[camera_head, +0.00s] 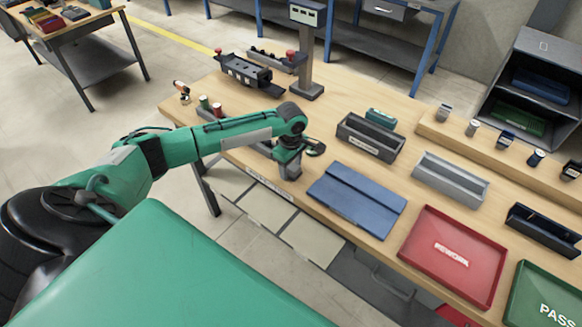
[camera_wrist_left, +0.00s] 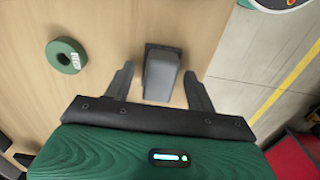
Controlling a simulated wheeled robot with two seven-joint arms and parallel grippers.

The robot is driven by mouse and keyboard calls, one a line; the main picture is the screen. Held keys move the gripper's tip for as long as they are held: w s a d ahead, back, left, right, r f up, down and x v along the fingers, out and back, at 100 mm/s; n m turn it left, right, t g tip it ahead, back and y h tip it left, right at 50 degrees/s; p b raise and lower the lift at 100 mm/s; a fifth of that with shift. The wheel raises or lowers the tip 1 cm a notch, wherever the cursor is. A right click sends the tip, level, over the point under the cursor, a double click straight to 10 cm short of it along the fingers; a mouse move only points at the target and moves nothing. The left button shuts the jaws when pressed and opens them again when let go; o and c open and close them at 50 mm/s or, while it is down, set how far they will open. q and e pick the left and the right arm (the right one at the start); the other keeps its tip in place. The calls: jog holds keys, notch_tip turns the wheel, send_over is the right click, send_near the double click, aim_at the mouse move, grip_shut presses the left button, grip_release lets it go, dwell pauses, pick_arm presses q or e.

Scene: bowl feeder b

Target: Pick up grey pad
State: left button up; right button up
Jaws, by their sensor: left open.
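In the left wrist view a grey block (camera_wrist_left: 160,78), which looks like the grey pad, stands on the wooden table with a darker grey part behind it. My left gripper (camera_wrist_left: 159,70) is open, with one finger to either side of the block and a gap at each side. Whether the fingertips are down level with it I cannot tell. In the head view my left gripper (camera_head: 290,168) points down over the table's near edge, left of the blue folder-like case (camera_head: 357,200). I cannot make out the pad there; the gripper seems to hide it. My right gripper is not in view.
A green ring (camera_wrist_left: 67,57) lies left of the fingers in the left wrist view. In the head view a dark bin (camera_head: 370,140), a grey bin (camera_head: 450,180) and a red tray (camera_head: 452,258) stand to the right. A dark device (camera_head: 245,74) stands behind.

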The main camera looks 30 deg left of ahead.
aim_at(291, 165)
pick_arm(q)
jog(key=c, duration=0.9)
jog(key=shift+o, duration=0.2)
notch_tip(291, 165, up, 20)
jog(key=b, duration=0.3)
jog(key=shift+b, duration=0.35)
